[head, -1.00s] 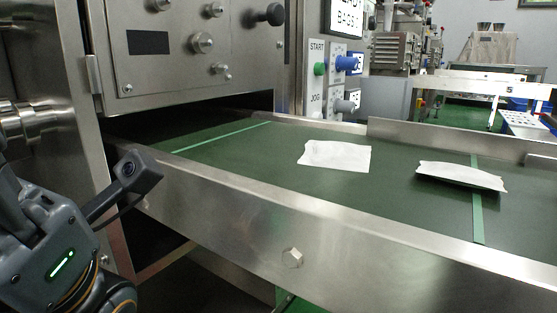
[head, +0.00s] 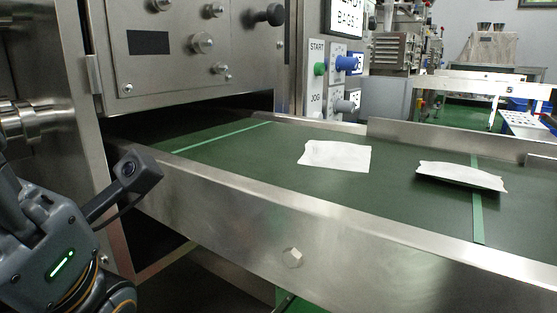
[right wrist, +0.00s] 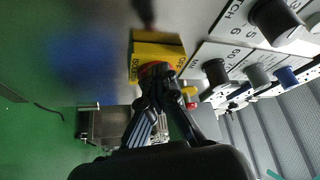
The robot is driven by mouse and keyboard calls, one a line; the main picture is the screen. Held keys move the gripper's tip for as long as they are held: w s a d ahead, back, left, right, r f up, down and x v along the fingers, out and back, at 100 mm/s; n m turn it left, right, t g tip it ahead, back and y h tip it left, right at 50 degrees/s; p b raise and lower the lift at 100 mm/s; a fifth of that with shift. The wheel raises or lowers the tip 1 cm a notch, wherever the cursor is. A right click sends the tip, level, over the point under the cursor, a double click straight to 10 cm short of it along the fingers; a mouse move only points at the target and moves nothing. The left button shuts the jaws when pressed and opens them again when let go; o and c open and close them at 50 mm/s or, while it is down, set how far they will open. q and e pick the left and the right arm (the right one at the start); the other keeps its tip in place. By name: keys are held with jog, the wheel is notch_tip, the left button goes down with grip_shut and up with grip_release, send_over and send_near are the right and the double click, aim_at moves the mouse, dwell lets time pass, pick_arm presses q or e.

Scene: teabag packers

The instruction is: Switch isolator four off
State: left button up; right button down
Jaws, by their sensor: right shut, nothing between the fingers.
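In the right wrist view, a yellow plate with partly legible dark lettering (right wrist: 150,49) is fixed to a grey panel, with a red knob (right wrist: 152,69) at its lower part. I cannot read a number that marks it as isolator four. My right gripper (right wrist: 154,88) is shut and empty, its fingertips at the red knob and partly covering it. Whether they touch it I cannot tell. In the head view, part of my left arm shows at the lower left, but its gripper is out of view.
Beside the yellow plate are a large black knob (right wrist: 275,20), a smaller black knob (right wrist: 215,72), a grey knob (right wrist: 257,74) and a blue knob (right wrist: 286,76). In the head view, a green conveyor belt (head: 250,165) carries two white packets (head: 335,156) (head: 461,177) behind a steel side rail (head: 230,215).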

jog(key=shift+d+f, duration=0.1)
jog(key=shift+w+d+f, duration=0.1)
jog(key=shift+w+f, duration=0.1)
jog(key=shift+f, duration=0.2)
jog(key=shift+w+d+f, duration=0.1)
jog(key=shift+w+f, duration=0.05)
jog(key=shift+f, duration=0.25)
jog(key=shift+w+d+f, duration=0.1)
jog(key=shift+w+d, duration=0.05)
jog(key=shift+w, duration=0.05)
jog(key=shift+f, duration=0.1)
jog(key=shift+s+d+f, duration=0.15)
jog(key=shift+s+d, duration=0.8)
jog(key=shift+d, duration=0.2)
jog(key=shift+s+d+f, duration=0.1)
jog(key=shift+s+d, duration=0.85)
jog(key=shift+d, duration=0.2)
